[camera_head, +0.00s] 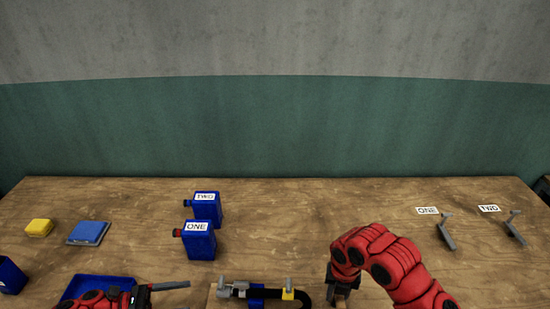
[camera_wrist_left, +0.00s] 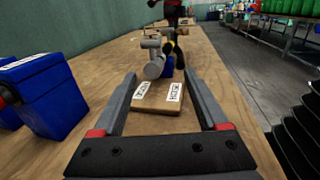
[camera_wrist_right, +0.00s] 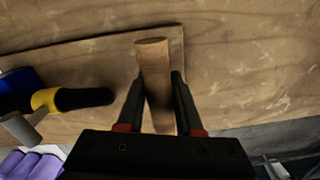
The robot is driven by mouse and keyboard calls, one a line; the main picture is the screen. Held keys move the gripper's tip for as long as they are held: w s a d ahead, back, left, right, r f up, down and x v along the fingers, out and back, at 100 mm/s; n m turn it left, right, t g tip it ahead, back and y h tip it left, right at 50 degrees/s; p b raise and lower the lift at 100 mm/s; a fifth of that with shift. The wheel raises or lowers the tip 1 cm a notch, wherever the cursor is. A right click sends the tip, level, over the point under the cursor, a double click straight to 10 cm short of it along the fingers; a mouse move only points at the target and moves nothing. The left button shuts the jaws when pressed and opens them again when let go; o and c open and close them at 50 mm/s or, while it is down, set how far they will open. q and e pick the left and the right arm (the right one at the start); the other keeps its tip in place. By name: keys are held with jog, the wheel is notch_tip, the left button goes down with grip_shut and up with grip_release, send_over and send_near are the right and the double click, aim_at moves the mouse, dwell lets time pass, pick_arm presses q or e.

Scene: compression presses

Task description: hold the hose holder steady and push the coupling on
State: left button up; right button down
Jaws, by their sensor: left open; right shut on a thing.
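The hose holder is a wooden board (camera_head: 213,302) at the bottom middle of the head view, with labels facing the left wrist camera (camera_wrist_left: 143,103). It carries a grey metal coupling piece (camera_head: 225,291), a blue block (camera_head: 257,303), a yellow collar (camera_head: 288,295) and a curved black hose (camera_head: 304,300). My right gripper (camera_wrist_right: 155,82) is shut on an upright wooden post (camera_wrist_right: 154,58) by the board. My left gripper (camera_wrist_left: 160,74) is open and empty, pointing at the board from the left; the grey coupling shows ahead between its fingers (camera_wrist_left: 154,68). Whether the coupling is seated is unclear.
Two blue canisters (camera_head: 200,240) marked ONE and TWO stand behind the left gripper. A blue tray (camera_head: 105,285), blue pad (camera_head: 89,233) and yellow block (camera_head: 39,228) lie left. The table's middle back is clear.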

aim_at(222, 293)
pick_arm(q)
jog(key=d, duration=0.3)
jog(key=w+d, duration=0.1)
jog(key=d, duration=0.3)
jog(key=w+d, duration=0.1)
jog(key=d, duration=0.2)
jog(key=shift+w+d+r, duration=0.1)
jog(key=shift+w+d, duration=0.15)
jog(key=shift+d, duration=0.05)
grip_shut()
dwell(1.3)
